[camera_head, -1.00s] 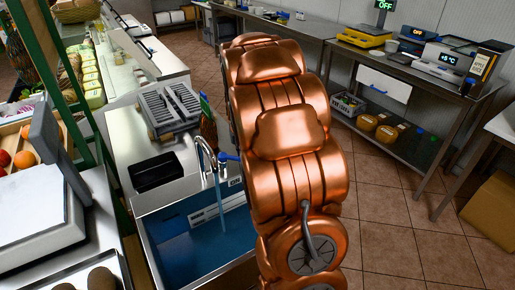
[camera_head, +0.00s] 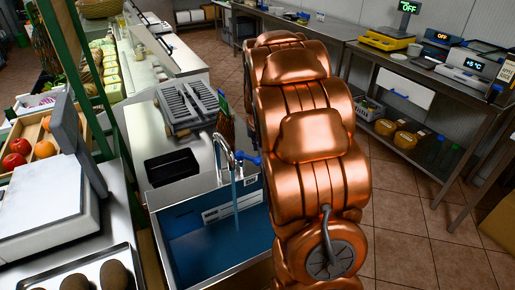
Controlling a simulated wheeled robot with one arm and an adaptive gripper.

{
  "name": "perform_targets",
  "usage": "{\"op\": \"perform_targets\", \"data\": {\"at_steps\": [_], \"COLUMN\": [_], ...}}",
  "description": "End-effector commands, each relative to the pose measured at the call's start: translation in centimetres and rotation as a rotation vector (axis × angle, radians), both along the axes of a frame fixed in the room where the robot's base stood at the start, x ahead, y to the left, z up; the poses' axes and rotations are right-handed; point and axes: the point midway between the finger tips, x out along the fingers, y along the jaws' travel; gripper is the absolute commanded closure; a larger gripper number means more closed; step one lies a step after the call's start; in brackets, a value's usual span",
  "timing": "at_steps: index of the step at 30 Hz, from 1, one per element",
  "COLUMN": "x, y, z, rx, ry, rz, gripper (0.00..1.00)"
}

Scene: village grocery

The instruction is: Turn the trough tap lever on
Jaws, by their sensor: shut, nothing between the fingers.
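The trough (camera_head: 161,243) is a steel sink with a blue inside, standing left of centre. A curved chrome tap (camera_head: 222,150) rises at its back edge. Its blue lever (camera_head: 249,159) points to the right, close to the left side of my arm. A thin blue stream of water (camera_head: 235,202) runs from the spout down into the trough. My copper arm fills the middle of the view and hides what lies behind it. My gripper is not in view.
A black tray (camera_head: 172,167) and a grey slatted rack (camera_head: 187,106) sit on the steel counter behind the trough. A white scale (camera_head: 45,205) stands at left. A steel table (camera_head: 433,80) with scales stands at right. Tiled floor (camera_head: 405,225) is free right of my arm.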

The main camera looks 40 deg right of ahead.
Motion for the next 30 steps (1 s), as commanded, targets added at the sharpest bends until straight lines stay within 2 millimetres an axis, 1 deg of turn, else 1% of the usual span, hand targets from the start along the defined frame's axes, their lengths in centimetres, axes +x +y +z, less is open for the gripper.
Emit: {"op": "perform_targets", "data": {"at_steps": [4,11,18,21,25,30], "x": [0.8,0.0,-1.0,-1.5,-1.8,-2.0], "y": [-0.8,-0.1,0.7,1.1,1.3,1.4], "z": [0.1,3.0,6.7,8.0,9.1,9.6], "rx": [0.001,-0.003,-0.003,-0.001,-0.002,-0.001], "ry": [0.002,-0.003,-0.005,-0.002,-0.002,-0.001], "rz": [0.001,0.002,0.002,0.002,0.002,0.002], "gripper": [1.00,1.00,1.00,1.00,1.00,1.00]}}
